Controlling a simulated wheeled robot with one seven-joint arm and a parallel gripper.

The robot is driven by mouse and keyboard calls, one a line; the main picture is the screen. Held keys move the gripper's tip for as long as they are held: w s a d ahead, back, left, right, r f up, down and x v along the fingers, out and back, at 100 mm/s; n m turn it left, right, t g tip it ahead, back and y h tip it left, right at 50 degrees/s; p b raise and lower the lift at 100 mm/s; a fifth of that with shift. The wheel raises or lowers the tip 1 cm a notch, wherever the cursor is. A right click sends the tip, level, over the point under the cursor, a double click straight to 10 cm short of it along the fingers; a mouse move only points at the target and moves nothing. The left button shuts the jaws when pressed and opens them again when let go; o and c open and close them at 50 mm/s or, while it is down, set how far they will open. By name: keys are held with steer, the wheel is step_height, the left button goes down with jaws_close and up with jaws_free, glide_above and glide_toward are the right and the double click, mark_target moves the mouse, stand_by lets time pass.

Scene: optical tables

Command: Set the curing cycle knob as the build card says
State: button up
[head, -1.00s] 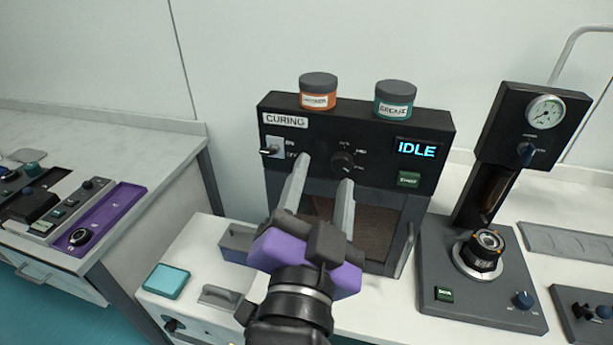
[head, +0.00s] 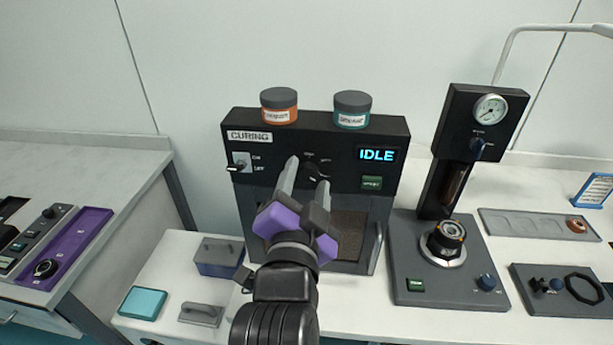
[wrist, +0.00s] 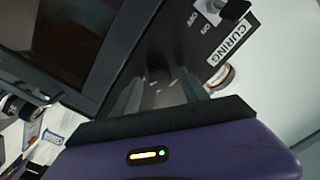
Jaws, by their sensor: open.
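The black curing unit (head: 237,185), labelled CURING, stands at the back of the table with its display (head: 377,155) reading IDLE. Its dark cycle knob (head: 312,174) is in the middle of the front panel, with small pale markings around it that I cannot read. My purple gripper (head: 307,173) is open, its two grey fingers pointing at the panel, with the tips at or close to either side of the knob. Contact cannot be told.
An ON/OFF toggle (head: 240,165) is left of the knob and a green button (head: 372,183) right of it. Two jars, orange (head: 279,108) and teal (head: 352,112), stand on top. A gauge press (head: 450,270) and a blue-framed panel (head: 594,190), unreadable, are at right.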

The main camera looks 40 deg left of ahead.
jaws_close()
